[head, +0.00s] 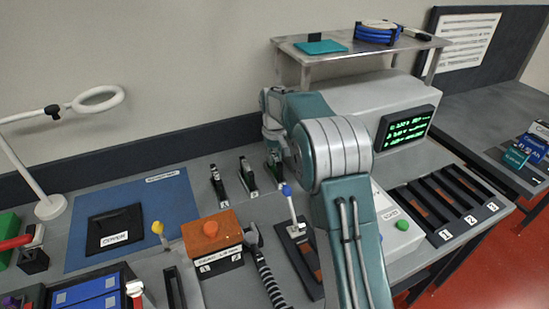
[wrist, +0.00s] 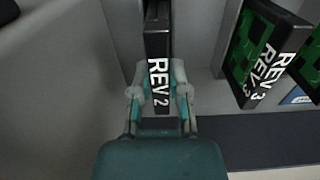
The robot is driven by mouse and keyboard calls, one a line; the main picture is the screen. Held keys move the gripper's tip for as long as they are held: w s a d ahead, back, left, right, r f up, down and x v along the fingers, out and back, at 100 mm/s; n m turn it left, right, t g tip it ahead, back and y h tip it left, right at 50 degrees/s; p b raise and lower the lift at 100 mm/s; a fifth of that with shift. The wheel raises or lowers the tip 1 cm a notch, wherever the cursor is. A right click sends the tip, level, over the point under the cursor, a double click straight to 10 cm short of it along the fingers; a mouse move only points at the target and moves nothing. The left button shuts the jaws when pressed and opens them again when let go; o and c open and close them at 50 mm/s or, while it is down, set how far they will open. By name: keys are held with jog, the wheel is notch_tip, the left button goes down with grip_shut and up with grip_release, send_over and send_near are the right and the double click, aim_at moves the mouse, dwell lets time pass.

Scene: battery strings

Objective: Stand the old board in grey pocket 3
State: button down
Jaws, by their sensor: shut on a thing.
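My gripper (wrist: 158,92) is shut on a dark board marked REV 2 (wrist: 157,50), with one finger on each side of it. In the head view this board (head: 274,160) is mostly hidden by my arm, at the rightmost of three small upright slots. I cannot tell whether it is still seated there. Two boards marked REV 3 (wrist: 262,50) with green faces stand to the right in the wrist view. A dark rack (head: 443,203) at the right of the bench has long slots numbered 1, 2 and 3; the label 3 (head: 492,207) is at its right end.
A grey machine with a green-text screen (head: 407,127) stands behind my arm. A lever with a blue knob (head: 287,190) and an orange box (head: 211,232) are in front. A metal shelf (head: 350,52) overhangs the machine. The bench ends beyond the rack.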

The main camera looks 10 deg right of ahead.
jog(key=shift+f, duration=0.1)
jog(key=c, duration=0.6)
grip_release()
jog(key=shift+c, duration=0.2)
notch_tip(320, 180, up, 12)
jog(key=s+r+t, duration=0.1)
jog(key=s+r, duration=0.5)
jog(key=s, duration=0.1)
jog(key=s+r+m+t, duration=0.2)
jog(key=s+t, duration=0.1)
jog(key=s, duration=1.8)
jog(key=s+f+t, duration=0.1)
jog(key=s+f, duration=0.5)
jog(key=s, duration=0.4)
jog(key=shift+s+t, duration=0.15)
jog(key=shift+t, duration=0.15)
